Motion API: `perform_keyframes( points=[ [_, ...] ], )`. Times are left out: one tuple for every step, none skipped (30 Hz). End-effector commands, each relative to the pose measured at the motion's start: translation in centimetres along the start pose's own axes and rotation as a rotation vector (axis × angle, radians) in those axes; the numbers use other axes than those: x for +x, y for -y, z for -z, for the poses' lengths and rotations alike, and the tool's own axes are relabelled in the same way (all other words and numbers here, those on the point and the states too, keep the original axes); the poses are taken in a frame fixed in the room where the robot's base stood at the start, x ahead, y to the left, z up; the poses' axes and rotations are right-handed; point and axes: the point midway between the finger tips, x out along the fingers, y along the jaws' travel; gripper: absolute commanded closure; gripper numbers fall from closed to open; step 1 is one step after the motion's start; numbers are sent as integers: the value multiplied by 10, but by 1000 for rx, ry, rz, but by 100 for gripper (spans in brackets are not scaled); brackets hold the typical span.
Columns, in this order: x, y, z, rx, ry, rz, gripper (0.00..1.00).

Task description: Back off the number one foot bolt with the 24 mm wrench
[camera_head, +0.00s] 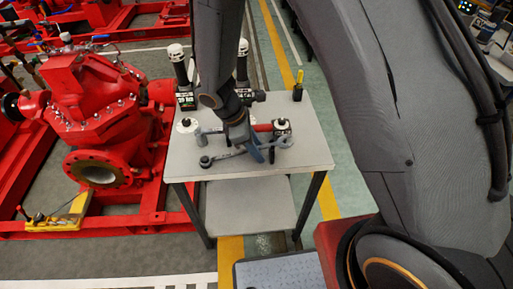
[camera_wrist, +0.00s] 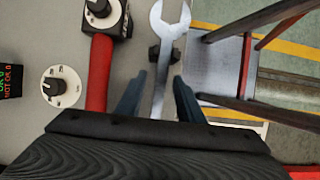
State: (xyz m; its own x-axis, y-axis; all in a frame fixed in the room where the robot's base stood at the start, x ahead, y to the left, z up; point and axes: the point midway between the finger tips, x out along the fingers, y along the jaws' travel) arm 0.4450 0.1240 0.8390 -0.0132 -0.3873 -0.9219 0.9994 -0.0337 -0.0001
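My gripper (camera_head: 262,154) is low over the grey table. In the wrist view its two blue-grey fingers (camera_wrist: 159,90) are open, one on each side of a steel open-ended wrench (camera_wrist: 160,88). Gaps show between the fingers and the handle. The wrench's jaw (camera_wrist: 171,18) points away from my gripper, and its near end is hidden by my gripper body. Its size mark cannot be read. In the head view the wrench (camera_head: 280,142) is partly hidden by my gripper. The red pump (camera_head: 95,110) stands on a red base at left; I cannot tell which bolt is number one.
The table (camera_head: 310,155) also holds a red-handled tool (camera_wrist: 98,75) beside the wrench, a white dial (camera_wrist: 61,87), a small black part (camera_wrist: 153,53) and black-and-white cylinders (camera_head: 181,68). A yellow piece (camera_head: 55,222) lies by the pump base. Floor between table and base is narrow.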

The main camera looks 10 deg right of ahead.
Motion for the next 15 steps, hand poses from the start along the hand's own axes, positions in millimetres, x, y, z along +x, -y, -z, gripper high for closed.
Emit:
perform_keyframes(
  points=[
    [0,0,0,0,0,0,66],
    [0,0,0,0,0,0,66],
    [0,0,0,0,0,0,66],
    [0,0,0,0,0,0,66],
    [-1,0,0,0,-1,-1,66],
    [-3,0,0,1,-1,-1,66],
    [-5,-1,0,2,-2,-2,66],
    [-8,-1,1,2,-2,-3,66],
    [-12,-1,1,2,-1,-3,66],
    [-16,-1,0,1,-1,-3,66],
    [-21,-2,1,1,-2,-4,66],
    [-27,-1,1,2,-3,-4,66],
    [-32,-1,1,2,-2,-4,66],
    [-37,-2,1,1,-2,-5,66],
    [-43,-1,1,1,-2,-4,66]
  ],
)
